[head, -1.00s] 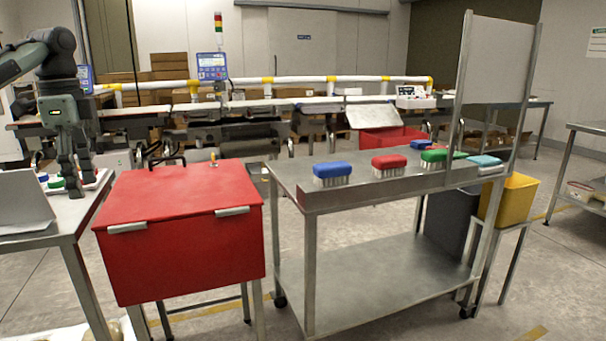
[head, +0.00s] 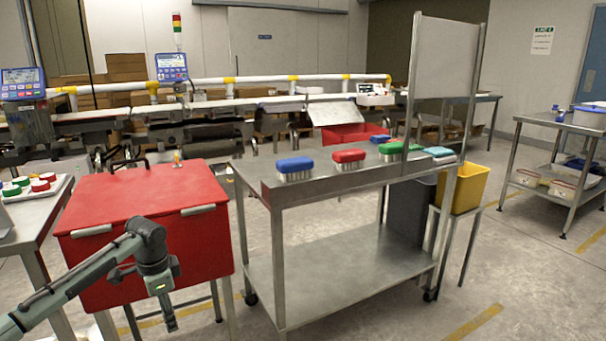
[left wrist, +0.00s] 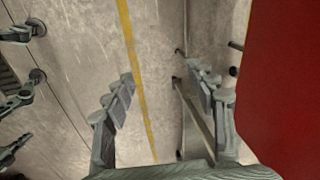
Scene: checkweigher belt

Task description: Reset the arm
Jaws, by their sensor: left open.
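My left arm comes in from the lower left in the head view. Its gripper (head: 167,315) points down in front of the red bin with a lid (head: 130,200). In the left wrist view the two fingers of the left gripper (left wrist: 160,92) are spread apart with only floor and a metal leg showing between them. The red side of the bin (left wrist: 285,90) fills the right of that view, beside the fingers. My right gripper is in neither view.
A table with a white tray (head: 62,184) is at left. A yellow bin (head: 470,187) stands behind the cart. Front floor is clear.

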